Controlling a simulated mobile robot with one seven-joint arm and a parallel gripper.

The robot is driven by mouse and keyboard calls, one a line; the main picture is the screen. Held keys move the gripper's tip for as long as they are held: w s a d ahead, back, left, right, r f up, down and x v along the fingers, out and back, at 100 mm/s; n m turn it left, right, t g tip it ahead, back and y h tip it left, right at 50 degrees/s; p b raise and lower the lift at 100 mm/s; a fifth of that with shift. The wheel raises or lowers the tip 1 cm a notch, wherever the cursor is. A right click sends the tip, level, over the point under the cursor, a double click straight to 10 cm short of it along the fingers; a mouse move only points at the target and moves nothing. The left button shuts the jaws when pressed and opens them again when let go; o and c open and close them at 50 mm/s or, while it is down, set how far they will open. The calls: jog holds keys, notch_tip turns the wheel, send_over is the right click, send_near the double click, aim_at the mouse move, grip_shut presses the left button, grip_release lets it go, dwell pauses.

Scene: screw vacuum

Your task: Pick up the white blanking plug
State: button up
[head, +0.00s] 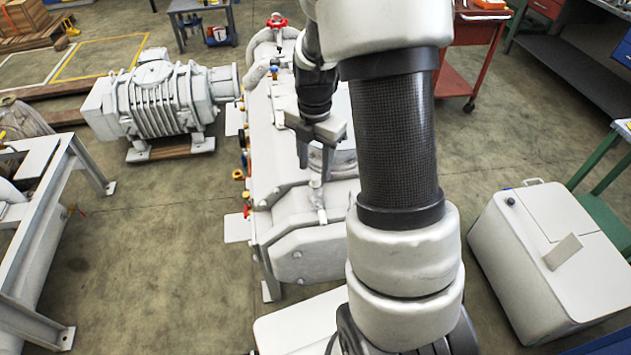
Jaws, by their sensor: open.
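My gripper (314,170) is open and points down over the top of the large white vacuum pump housing (290,235). A small pale upright fitting (318,198) stands on the housing just below and in front of the fingers. It may be the white blanking plug, but at this size I cannot tell. I see nothing clearly held between the fingers. My own arm covers the right part of the housing.
A ribbed white pump (160,100) stands at left, a grey metal frame (45,210) at lower left. A white box unit (540,260) stands at right. Open floor (165,255) lies left of the housing.

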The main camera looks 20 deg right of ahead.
aim_at(315, 177)
jog(key=shift+w+f, duration=0.1)
jog(key=shift+f, duration=1.8)
grip_shut()
